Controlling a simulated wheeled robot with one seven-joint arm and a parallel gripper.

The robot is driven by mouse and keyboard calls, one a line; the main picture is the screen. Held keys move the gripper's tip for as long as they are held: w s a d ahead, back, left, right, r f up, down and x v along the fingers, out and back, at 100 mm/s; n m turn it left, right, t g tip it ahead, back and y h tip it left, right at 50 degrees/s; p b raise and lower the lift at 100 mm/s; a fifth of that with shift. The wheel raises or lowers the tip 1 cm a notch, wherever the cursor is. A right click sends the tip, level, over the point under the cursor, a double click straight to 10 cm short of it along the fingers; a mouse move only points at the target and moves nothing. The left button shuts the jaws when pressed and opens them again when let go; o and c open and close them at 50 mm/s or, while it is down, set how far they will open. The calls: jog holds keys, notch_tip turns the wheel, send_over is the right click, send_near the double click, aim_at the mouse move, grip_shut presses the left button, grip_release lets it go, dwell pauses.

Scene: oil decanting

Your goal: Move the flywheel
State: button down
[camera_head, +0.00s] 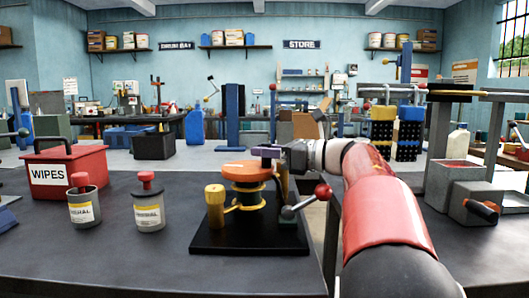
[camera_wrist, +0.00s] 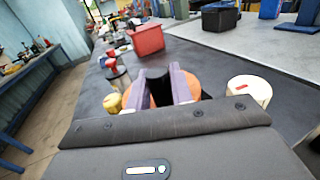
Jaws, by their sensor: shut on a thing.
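The flywheel is an orange disc (camera_head: 246,170) on top of a small machine with a black base plate (camera_head: 235,238). Below it are a darker round body and a yellow bracket. My gripper (camera_head: 265,152) is right above the disc, coming in from the right. In the wrist view the purple-padded fingers (camera_wrist: 160,82) are closed around a dark upright knob (camera_wrist: 159,88) that rises at the orange disc's middle (camera_wrist: 188,82). The knob is mostly hidden by the fingers in the head view. I cannot tell whether the disc rests on the body below.
A yellow cylinder (camera_head: 215,206) stands at the machine's left and a red-balled lever (camera_head: 322,191) at its right. Two red-topped pots (camera_head: 149,206) (camera_head: 83,207) and a red WIPES box (camera_head: 88,165) stand further left. The dark bench front is clear.

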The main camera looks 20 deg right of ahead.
jog(key=shift+w+d+n+g+y+p, duration=0.1)
jog(key=shift+w+n+g+y+p, duration=0.15)
jog(key=shift+n+g+y, duration=0.45)
jog(key=shift+w+d+n+g+y+p, duration=0.1)
jog(key=shift+w+n+g+y, duration=0.1)
jog(key=shift+n+g+y, duration=0.45)
jog(key=shift+g, duration=0.45)
jog(key=shift+a+r, duration=0.1)
jog(key=c, duration=1.3)
grip_release()
jog(key=shift+o, duration=0.2)
jog(key=b+v, duration=0.1)
jog(key=v, duration=0.6)
jog(key=shift+d, duration=0.35)
jog(key=shift+s, duration=0.2)
